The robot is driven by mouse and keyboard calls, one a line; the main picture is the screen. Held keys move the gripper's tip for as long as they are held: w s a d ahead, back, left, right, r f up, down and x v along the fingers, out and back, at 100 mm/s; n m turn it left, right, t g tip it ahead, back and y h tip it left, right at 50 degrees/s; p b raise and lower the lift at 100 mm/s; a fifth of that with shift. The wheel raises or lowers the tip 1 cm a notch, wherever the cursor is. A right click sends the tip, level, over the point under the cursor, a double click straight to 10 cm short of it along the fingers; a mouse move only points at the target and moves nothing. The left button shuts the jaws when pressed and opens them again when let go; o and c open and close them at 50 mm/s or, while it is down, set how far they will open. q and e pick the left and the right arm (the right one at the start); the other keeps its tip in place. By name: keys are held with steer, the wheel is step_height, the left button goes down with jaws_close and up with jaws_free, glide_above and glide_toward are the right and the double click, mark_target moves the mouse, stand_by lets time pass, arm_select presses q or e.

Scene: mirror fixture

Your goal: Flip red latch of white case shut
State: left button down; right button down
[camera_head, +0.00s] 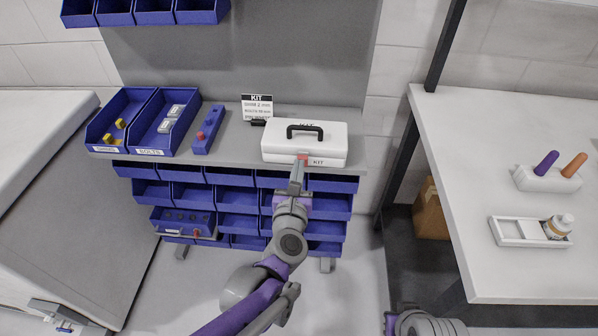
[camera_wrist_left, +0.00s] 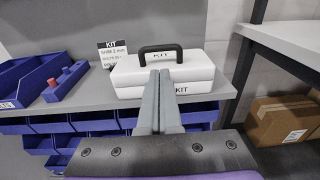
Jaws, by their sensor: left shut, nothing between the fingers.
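The white case (camera_head: 330,142) with a black handle (camera_head: 305,130) stands closed-looking on the grey shelf, marked KIT on its front. Its red latch (camera_head: 303,157) shows as a small red patch at the middle of the front, just above my left gripper. My left gripper (camera_head: 298,166) is shut and empty, its tips at the front of the case by the latch. I cannot tell whether they touch. In the left wrist view the shut fingers (camera_wrist_left: 159,76) cover the front middle of the white case (camera_wrist_left: 197,74), and the latch is hidden. My right gripper is not in view.
Blue bins (camera_head: 109,122) and a blue block with a red knob (camera_head: 208,130) stand left on the shelf (camera_head: 229,152). A KIT sign (camera_head: 257,107) stands behind. Blue drawers hang below. A white table (camera_head: 505,222) is at right.

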arm_select(q)
steer(key=shift+s+r, duration=0.35)
steer(key=shift+r, duration=0.2)
steer(key=shift+s+r, duration=0.3)
steer(key=shift+r, duration=0.2)
